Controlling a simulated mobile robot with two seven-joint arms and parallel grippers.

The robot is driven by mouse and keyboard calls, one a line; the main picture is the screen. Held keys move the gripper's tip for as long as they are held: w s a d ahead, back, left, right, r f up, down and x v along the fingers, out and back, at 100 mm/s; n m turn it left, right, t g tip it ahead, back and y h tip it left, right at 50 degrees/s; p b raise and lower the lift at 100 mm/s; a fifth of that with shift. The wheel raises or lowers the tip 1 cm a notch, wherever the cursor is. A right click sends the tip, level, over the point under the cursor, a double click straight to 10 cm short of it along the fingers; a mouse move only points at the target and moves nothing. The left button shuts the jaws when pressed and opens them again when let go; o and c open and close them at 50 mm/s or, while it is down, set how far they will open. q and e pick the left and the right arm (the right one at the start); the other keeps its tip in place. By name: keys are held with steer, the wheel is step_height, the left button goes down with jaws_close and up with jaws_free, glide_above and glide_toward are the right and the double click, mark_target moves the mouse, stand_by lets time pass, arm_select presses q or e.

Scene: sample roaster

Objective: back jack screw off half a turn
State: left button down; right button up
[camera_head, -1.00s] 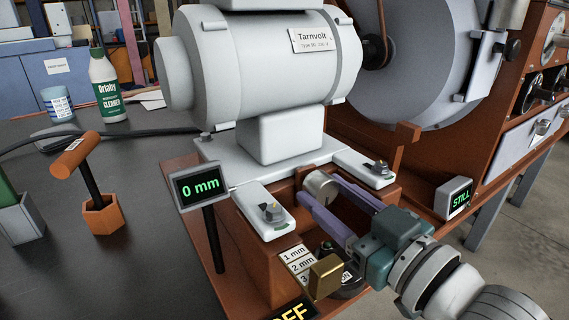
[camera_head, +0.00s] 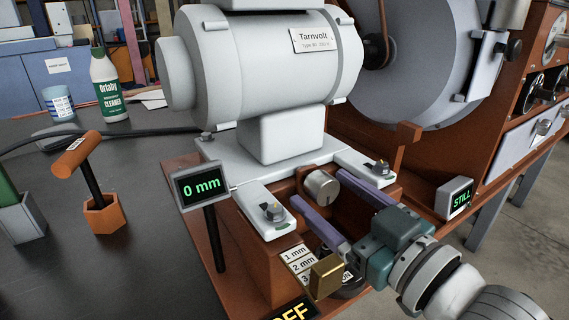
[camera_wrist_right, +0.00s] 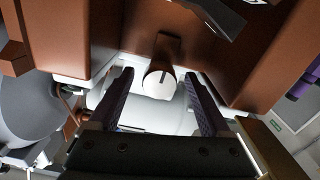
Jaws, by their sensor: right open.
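The jack screw (camera_head: 322,186) shows as a short silver cylinder in the brown base below the motor. In the right wrist view its round end (camera_wrist_right: 159,84) has a dark line on it and sits centred beyond the fingers. My right gripper (camera_head: 322,189) is open, its two purple fingers apart on either side of the screw head. The fingers do not touch the screw in the wrist view (camera_wrist_right: 162,85). The display (camera_head: 201,186) reads "0 mm". My left gripper does not show.
A sign (camera_head: 455,198) reads "STILL". An orange-handled tool (camera_head: 86,170) stands in a holder at left.

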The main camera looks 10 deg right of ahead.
steer(key=p+v, duration=0.2)
steer(key=v, duration=0.8)
steer(key=shift+r+p, duration=0.15)
steer(key=shift+p, duration=0.15)
steer(key=s+r+m+g+h+p, duration=0.1)
steer(key=s+r+g+h+p, duration=0.1)
steer(key=s+r+g+p, duration=0.55)
steer(key=s+d+r+m+g+h+p, duration=0.1)
steer(key=s+r+m+g+h+p, duration=0.15)
steer(key=r+p, duration=0.95)
steer(key=s+r+m+g+h+p, duration=0.15)
steer(key=s+r+g+p, duration=0.35)
steer(key=r+p, duration=0.5)
step_height(320, 180, up, 35)
steer(key=n+t+p, duration=0.1)
steer(key=p, duration=3.5)
steer(key=shift+s+d+f+t+p, duration=0.2)
steer(key=shift+s+d+t+p, duration=0.1)
steer(key=shift+s, duration=0.1)
